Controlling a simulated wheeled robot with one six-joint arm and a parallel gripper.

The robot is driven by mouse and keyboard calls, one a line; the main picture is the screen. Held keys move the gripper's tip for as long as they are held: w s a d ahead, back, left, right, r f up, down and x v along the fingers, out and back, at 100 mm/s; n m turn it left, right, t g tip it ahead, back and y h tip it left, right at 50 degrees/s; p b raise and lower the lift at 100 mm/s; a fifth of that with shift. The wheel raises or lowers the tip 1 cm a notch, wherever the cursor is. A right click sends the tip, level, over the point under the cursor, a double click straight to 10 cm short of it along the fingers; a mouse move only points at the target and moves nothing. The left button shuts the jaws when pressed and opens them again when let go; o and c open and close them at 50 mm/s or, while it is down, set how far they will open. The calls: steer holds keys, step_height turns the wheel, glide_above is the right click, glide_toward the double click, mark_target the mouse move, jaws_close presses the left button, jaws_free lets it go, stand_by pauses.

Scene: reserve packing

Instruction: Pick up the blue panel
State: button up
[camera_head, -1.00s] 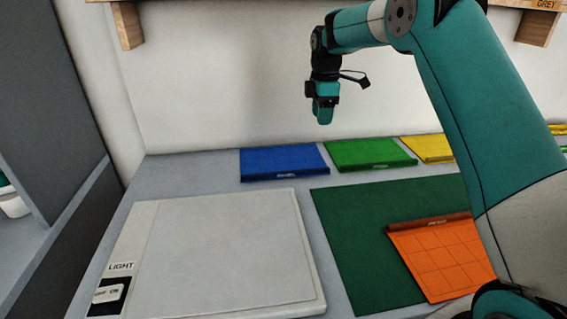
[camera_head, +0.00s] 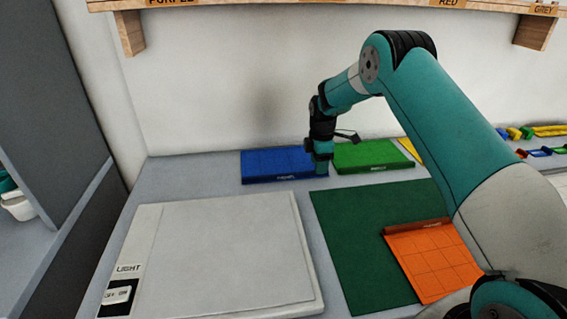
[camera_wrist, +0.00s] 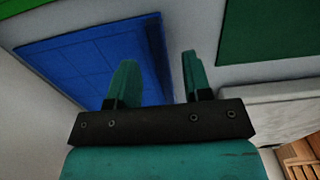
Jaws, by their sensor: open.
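The blue panel (camera_head: 275,163) lies flat at the back of the table, left of the green panel, with its darker edge strip toward the front. My gripper (camera_head: 321,167) is low at the panel's right end and hides a little of it. In the wrist view the open fingers (camera_wrist: 157,80) are on either side of the panel's edge strip. One finger overlaps the blue panel (camera_wrist: 85,58) and the other is over the grey table. I cannot tell whether either finger touches the panel.
The green panel (camera_head: 372,155) lies close to the right of my gripper. An orange panel (camera_head: 432,262) rests on a dark green mat (camera_head: 345,235). A light board (camera_head: 220,250) is at the front left. A wooden shelf (camera_head: 350,7) is above.

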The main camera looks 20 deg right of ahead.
steer(key=shift+f, duration=1.3)
jaws_close()
steer(key=shift+s+r, duration=0.1)
